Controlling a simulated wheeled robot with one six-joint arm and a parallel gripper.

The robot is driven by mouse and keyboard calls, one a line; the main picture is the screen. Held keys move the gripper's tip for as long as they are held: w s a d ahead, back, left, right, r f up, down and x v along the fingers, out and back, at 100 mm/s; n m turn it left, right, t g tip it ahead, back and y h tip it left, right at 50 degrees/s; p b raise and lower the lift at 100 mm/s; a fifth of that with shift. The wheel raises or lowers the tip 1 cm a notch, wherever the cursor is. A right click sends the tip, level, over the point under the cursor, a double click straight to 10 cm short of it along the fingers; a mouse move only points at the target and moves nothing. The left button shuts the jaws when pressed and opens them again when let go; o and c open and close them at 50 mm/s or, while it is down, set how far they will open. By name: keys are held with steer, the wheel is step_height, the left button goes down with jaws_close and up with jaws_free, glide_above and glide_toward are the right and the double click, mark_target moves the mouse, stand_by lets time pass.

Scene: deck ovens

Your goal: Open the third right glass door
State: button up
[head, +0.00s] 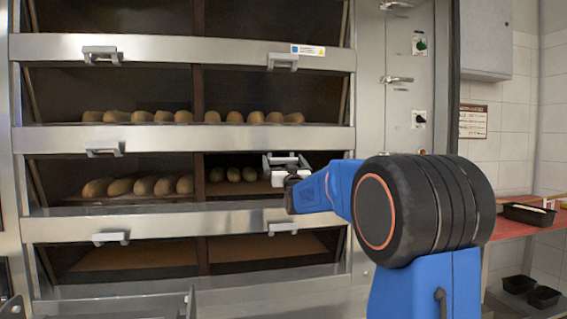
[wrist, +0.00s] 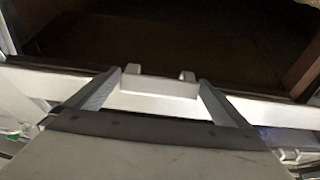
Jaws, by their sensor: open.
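The deck oven front in the head view has stacked glass doors with steel bars and small handles. The right handle of the third bar down (head: 283,228) is visible and clear of my gripper. My gripper (head: 285,163) is in front of the right column, by the right end of the second bar (head: 240,139); it hides that bar's right handle. In the wrist view my gripper (wrist: 160,80) is open, with its two fingers either side of a pale handle (wrist: 158,88) on a light bar. I cannot tell whether they touch it.
Loaves (head: 233,174) lie on the decks behind the glass. A control column with knobs (head: 420,118) stands right of the doors. A red counter (head: 515,228) with a black tray (head: 530,213) is at far right. A metal edge (head: 120,305) shows at lower left.

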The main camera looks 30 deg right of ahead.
steer(key=c, duration=1.4)
steer(key=shift+o, duration=0.2)
steer(key=shift+s+r+g, duration=0.2)
steer(key=shift+r+g, duration=0.15)
steer(key=shift+g, duration=0.35)
steer(key=o, duration=1.4)
steer(key=shift+c, duration=0.2)
steer(key=v, duration=1.7)
steer(key=shift+s+r, duration=0.2)
steer(key=shift+s, duration=0.15)
